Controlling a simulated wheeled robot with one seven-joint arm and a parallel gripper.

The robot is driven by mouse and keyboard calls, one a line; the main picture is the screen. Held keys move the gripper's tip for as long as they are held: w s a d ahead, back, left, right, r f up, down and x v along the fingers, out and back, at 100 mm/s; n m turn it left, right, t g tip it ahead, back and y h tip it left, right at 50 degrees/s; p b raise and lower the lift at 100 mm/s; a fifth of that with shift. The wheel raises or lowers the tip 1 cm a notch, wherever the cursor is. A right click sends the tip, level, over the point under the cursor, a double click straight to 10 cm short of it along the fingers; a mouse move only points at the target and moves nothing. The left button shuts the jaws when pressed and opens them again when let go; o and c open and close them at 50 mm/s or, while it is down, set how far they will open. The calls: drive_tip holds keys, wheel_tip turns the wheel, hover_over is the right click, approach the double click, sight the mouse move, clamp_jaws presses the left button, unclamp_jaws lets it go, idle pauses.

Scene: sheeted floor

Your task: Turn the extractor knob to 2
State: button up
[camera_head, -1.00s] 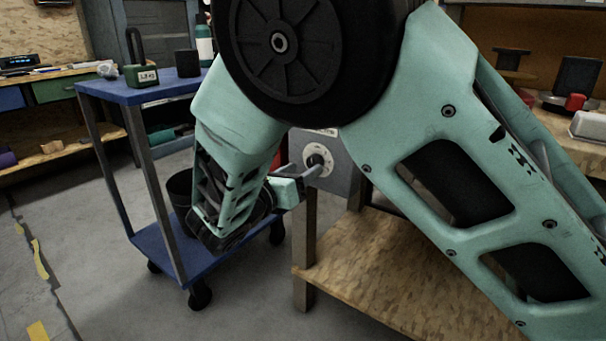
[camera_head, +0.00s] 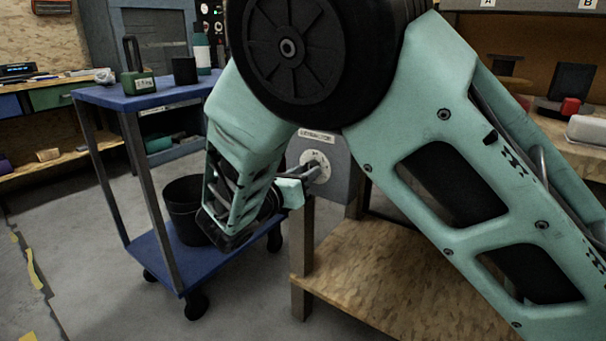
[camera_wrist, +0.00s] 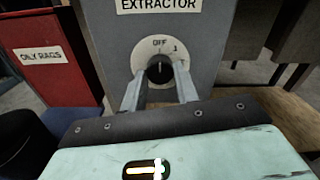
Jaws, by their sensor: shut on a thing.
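The extractor box (camera_wrist: 205,40) is a grey panel labelled EXTRACTOR. In the wrist view its black knob (camera_wrist: 159,68) sits on a round white dial (camera_wrist: 143,57) with OFF at the top and 1 at the upper right; a mark lower right is too small to read surely. The knob's light line looks upright, toward OFF. My gripper (camera_wrist: 159,76) is shut on the knob, one finger on each side. In the head view the box (camera_head: 341,170) is partly behind my arm, and my gripper (camera_head: 314,174) is at the dial.
A red OILY RAGS bin (camera_wrist: 50,60) is left of the box. A wooden shelf (camera_head: 350,265) lies below it.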

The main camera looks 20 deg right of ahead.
drive_tip(key=shift+m, duration=0.3)
drive_tip(key=shift+f+m+p, duration=0.15)
drive_tip(key=shift+m+p, duration=1.4)
drive_tip(key=shift+m, duration=5.85)
drive_tip(key=o, duration=1)
drive_tip(key=shift+s+a, duration=0.1)
drive_tip(key=shift+a, duration=0.05)
